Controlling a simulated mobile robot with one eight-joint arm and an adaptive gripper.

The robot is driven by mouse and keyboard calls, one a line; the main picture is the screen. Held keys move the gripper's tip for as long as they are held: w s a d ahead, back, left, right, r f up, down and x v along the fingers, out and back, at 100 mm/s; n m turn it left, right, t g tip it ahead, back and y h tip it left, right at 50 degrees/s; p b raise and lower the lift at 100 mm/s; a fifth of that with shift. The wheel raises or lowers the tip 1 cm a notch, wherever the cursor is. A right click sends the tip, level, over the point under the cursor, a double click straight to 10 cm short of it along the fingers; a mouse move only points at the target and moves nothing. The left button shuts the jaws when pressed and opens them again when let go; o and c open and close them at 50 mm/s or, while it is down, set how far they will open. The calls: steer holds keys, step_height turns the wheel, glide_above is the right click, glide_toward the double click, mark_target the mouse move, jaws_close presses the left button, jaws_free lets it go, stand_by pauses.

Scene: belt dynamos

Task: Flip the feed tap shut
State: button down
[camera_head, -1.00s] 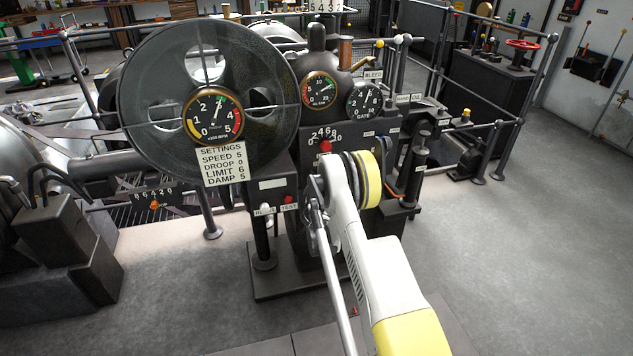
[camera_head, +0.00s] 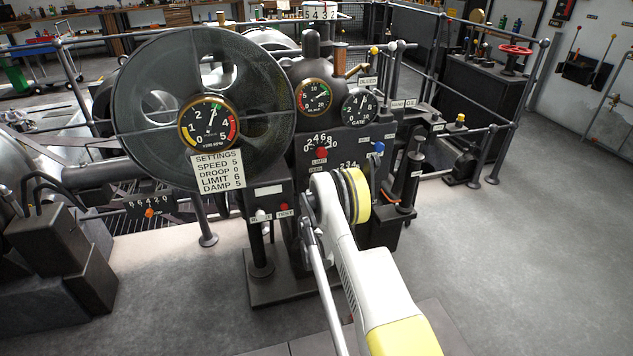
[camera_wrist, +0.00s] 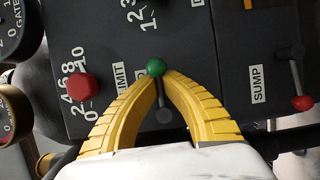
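In the wrist view, a small lever with a green ball end (camera_wrist: 155,68) stands on the dark panel, its grey shaft running down in the picture. My gripper (camera_wrist: 157,77) has its two yellow fingers around this lever, their tips close against both sides of the ball. No feed label is readable, so I cannot confirm by name that this is the feed tap. In the head view my arm hides the gripper and the green ball. A lever with a red end (camera_wrist: 302,102) is at the right of the wrist view, beside the SUMP label (camera_wrist: 258,84).
Open floor (camera_head: 520,250) lies to the right.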

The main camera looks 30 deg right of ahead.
steer(key=shift+s+d, duration=0.25)
steer(key=shift+d, duration=0.15)
steer(key=c, duration=1.3)
jaws_free()
steer(key=shift+s+d+r, duration=0.1)
steer(key=shift+d, duration=0.1)
steer(key=shift+a, duration=0.25)
steer(key=shift+w+m, duration=0.2)
steer(key=shift+m, duration=0.1)
